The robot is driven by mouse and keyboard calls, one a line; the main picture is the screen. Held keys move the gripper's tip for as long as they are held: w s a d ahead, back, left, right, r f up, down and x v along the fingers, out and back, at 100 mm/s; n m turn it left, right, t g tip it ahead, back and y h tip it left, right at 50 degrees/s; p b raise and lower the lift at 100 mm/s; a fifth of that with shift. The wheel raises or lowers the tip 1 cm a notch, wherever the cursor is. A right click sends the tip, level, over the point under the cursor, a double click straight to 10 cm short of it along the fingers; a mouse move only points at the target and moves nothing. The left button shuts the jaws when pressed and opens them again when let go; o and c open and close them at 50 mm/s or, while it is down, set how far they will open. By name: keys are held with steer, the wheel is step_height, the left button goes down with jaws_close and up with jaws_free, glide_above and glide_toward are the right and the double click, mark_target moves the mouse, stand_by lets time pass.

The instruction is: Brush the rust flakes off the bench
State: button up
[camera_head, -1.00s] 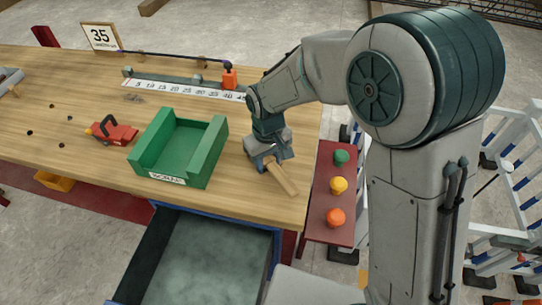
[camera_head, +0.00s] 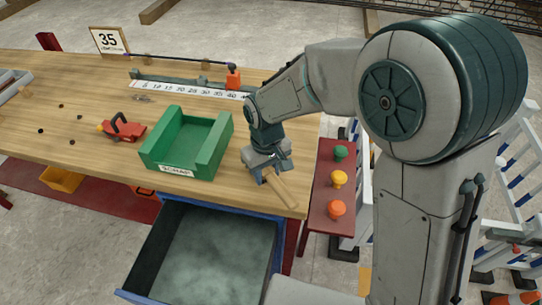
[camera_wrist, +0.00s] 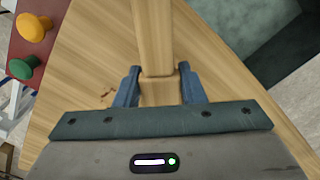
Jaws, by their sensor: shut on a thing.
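My gripper (camera_head: 266,172) is shut on a wooden handle, low over the right end of the wooden bench (camera_head: 100,80). The handle (camera_head: 281,188) slants toward the bench's front right corner. In the wrist view the handle (camera_wrist: 152,40) stands between the two blue fingers; no bristles can be made out. Small brown specks (camera_wrist: 106,93), perhaps rust flakes, lie on the bench just left of the fingers in that view. Several dark spots (camera_head: 60,105) show at the bench's left; I cannot tell whether they are flakes or holes.
A green open bin (camera_head: 170,158) labelled SCRAP stands left of my gripper. A numbered scale (camera_head: 190,90) runs behind. An open drawer (camera_head: 215,255) juts out below. A red panel with three coloured knobs (camera_head: 327,190) is at right.

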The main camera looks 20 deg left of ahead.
steer(key=shift+w+r, duration=0.15)
steer(key=shift+r, duration=0.75)
step_height(320, 180, up, 2)
steer(key=shift+a+r+p, duration=0.15)
steer(key=shift+p, duration=0.95)
steer(key=shift+r+p, duration=0.9)
steer(key=shift+r, duration=0.45)
